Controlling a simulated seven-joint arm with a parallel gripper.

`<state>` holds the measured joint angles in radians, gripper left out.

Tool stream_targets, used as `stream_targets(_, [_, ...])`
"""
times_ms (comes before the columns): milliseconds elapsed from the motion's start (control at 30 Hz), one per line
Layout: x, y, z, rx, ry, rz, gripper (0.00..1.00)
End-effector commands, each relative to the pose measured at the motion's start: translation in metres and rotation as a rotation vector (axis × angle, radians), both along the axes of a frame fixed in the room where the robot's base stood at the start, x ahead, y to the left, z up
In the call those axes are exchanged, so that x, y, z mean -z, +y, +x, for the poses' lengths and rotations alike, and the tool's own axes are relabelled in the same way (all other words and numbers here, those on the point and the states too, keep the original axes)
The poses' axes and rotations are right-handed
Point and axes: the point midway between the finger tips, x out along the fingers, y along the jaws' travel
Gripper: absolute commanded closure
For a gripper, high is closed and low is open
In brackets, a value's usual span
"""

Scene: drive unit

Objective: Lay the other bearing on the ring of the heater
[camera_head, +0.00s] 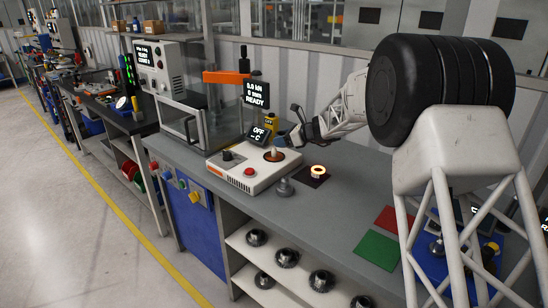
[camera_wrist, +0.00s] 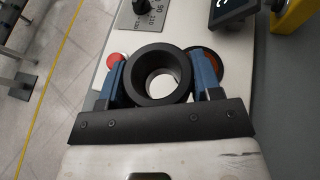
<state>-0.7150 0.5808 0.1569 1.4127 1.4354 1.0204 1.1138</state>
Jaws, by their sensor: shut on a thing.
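My gripper (camera_wrist: 165,85) is shut on a dark ring-shaped bearing (camera_wrist: 133,88), its blue fingers on either side. In the wrist view, the white heater casing shows below and through the bearing's hole. The heater (camera_head: 238,172) stands on the bench in the head view, with a screen reading OFF. Its round copper-coloured ring (camera_head: 275,156) has a small post at its middle. In the wrist view the ring (camera_wrist: 212,62) is partly hidden behind the right finger, and the bearing is to its left. In the head view my gripper (camera_head: 298,134) is above and right of the heater; the bearing is hard to make out.
A press (camera_head: 235,90) with a READY screen is behind. Red (camera_head: 392,218) and green (camera_head: 378,250) mats lie at right. The bench between is clear.

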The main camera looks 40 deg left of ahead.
Motion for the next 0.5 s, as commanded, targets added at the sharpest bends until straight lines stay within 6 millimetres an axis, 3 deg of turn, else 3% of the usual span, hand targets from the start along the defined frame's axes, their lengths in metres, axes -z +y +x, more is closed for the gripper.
stream_targets(300, [-0.008,0.043,0.021,-0.059,-0.003,0.001,0.73])
stream_targets(500, [-0.011,0.061,0.03,-0.083,-0.001,0.0,0.73])
